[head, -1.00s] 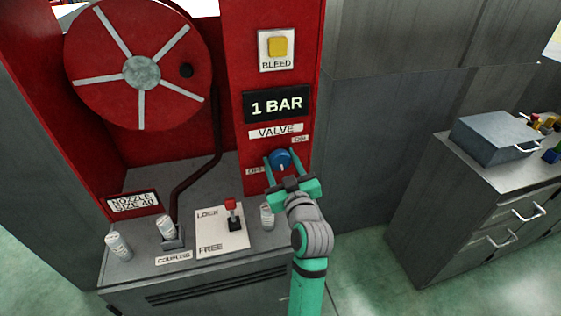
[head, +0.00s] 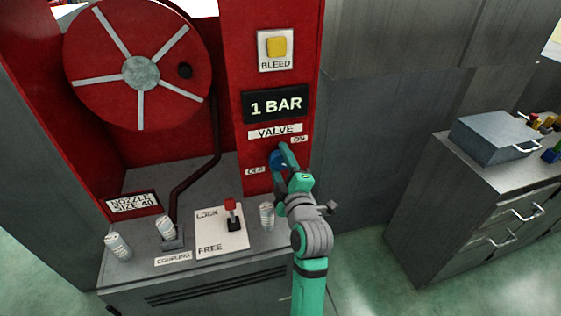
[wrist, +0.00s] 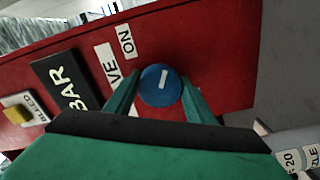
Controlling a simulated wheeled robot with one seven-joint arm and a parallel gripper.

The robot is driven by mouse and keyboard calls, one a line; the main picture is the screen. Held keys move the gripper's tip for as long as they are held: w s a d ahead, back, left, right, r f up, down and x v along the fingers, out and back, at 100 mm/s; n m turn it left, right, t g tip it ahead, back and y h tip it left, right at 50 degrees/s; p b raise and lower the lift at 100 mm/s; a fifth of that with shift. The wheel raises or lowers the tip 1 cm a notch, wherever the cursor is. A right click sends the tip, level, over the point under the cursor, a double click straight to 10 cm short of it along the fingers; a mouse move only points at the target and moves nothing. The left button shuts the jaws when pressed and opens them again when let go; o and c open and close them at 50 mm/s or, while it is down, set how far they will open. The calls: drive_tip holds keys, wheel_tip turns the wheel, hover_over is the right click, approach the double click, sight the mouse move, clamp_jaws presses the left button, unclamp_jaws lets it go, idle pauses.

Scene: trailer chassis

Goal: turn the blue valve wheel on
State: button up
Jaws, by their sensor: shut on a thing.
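The blue valve wheel (head: 276,161) sits on the red panel below the VALVE label (head: 275,131), between the OFF label (head: 256,170) and the ON label (head: 299,139). My gripper (head: 283,160) is at the wheel, rolled sideways, and partly covers it in the head view. In the wrist view the wheel (wrist: 160,86) lies between the fingers of my gripper (wrist: 160,82), shut on it from both sides. The wheel's white mark runs roughly up and down in that view, with the ON label (wrist: 126,40) up and to the left.
A display (head: 276,105) above reads 1 BAR, below a yellow BLEED button (head: 277,46). A red hose reel (head: 141,73) is at the left. A red-topped lever (head: 232,213) and a white cylinder (head: 267,216) stand on the ledge close to my arm. A grey cabinet (head: 480,175) is at the right.

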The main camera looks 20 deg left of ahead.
drive_tip(key=n, duration=0.5)
drive_tip(key=shift+r, duration=0.2)
drive_tip(key=shift+f+n, duration=0.1)
drive_tip(key=shift+n, duration=2)
drive_tip(key=shift+f, duration=0.1)
drive_tip(key=o, duration=1)
drive_tip(key=shift+o, duration=0.2)
drive_tip(key=shift+s, duration=0.1)
drive_tip(key=v, duration=1)
drive_tip(key=shift+s+d, duration=0.2)
drive_tip(key=shift+d, duration=0.15)
drive_tip(key=shift+s+a, duration=0.1)
drive_tip(key=shift+s, duration=0.05)
